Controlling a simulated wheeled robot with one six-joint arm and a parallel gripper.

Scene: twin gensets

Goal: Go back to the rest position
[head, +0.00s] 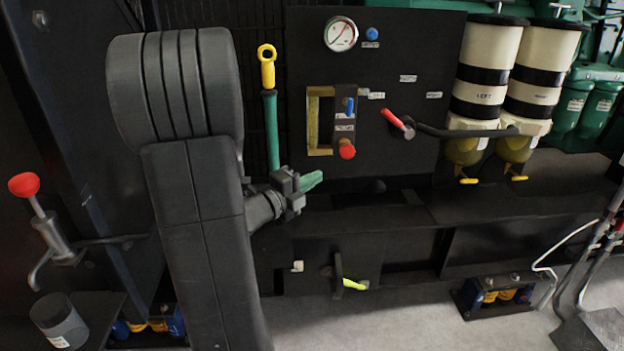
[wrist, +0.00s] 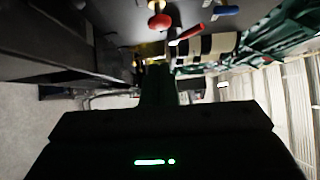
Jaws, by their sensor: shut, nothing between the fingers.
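My gripper (head: 312,180) is in the middle of the head view, at the end of my dark arm, with its green fingers pointing right. The fingers are shut with nothing between them. It is in front of the lower edge of the black panel (head: 400,130), below the red knob (head: 347,151), and touches nothing that I can see. In the wrist view the closed green fingers (wrist: 158,82) point toward the panel and filters. My large arm links hide part of the left side in the head view.
A red-handled lever (head: 393,118) sticks out of the panel. Two filters labelled in white (head: 480,95) (head: 535,100) stand to the right. A yellow-ringed green handle (head: 267,65) is behind the wrist. A red-knobbed pump (head: 50,225) and a jar (head: 60,322) are at left. Floor (head: 420,320) shows below.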

